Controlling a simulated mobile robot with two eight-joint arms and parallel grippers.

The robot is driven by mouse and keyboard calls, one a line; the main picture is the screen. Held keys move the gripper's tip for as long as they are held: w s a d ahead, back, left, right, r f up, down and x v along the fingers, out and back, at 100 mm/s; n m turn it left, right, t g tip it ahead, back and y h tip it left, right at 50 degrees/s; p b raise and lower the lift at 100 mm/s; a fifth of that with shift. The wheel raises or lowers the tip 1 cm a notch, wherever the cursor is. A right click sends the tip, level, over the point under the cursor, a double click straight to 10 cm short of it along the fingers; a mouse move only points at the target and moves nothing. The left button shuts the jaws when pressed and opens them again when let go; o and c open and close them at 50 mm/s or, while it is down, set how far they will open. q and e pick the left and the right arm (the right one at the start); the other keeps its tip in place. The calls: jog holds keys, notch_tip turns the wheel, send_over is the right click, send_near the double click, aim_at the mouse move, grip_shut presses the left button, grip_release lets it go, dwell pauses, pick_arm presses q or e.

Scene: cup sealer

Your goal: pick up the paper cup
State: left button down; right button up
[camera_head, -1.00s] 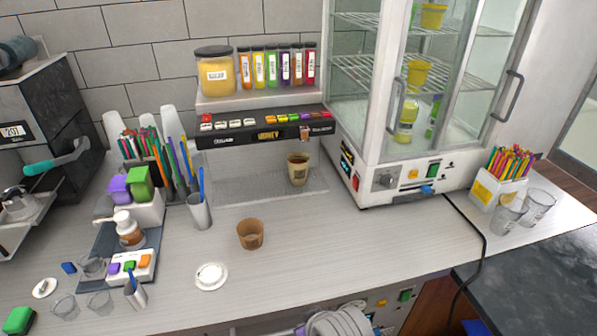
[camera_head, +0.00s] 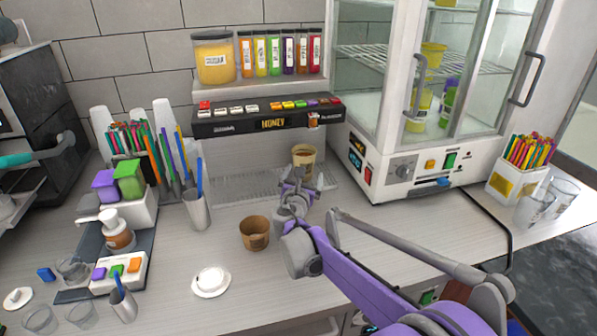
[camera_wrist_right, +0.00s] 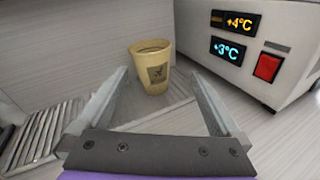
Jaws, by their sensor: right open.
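The paper cup (camera_head: 303,154), tan with a dark printed mark, stands upright under the black honey dispenser. Its lower part is hidden behind my right gripper in the head view. In the right wrist view the cup (camera_wrist_right: 152,72) stands ahead, slightly left of centre. My right gripper (camera_head: 303,178) is open and empty, in front of the cup. In the wrist view the two fingers of the gripper (camera_wrist_right: 158,80) point toward the cup, which shows beyond and between their tips. I cannot tell whether they touch it. My left gripper is not in view.
A brown cup-like ring (camera_head: 254,233) and a white lid (camera_head: 211,281) lie on the counter near my right arm. The dispenser (camera_head: 262,118) overhangs the cup. A glass-door cabinet (camera_head: 405,165) stands close on the right.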

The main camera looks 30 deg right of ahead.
aim_at(302, 159)
jog(key=w+d+n, duration=0.1)
jog(key=w, duration=0.1)
jog(key=w+d, duration=0.1)
jog(key=w, duration=0.1)
jog(key=w+d+n, duration=0.1)
jog(key=w, duration=0.1)
jog(key=shift+w+f+n+t, duration=0.3)
jog(key=shift+t, duration=0.1)
jog(key=p+x, duration=0.1)
jog(key=x, duration=0.5)
jog(key=shift+s+a, duration=0.1)
jog(key=c, duration=1.3)
jog(key=shift+o, duration=0.2)
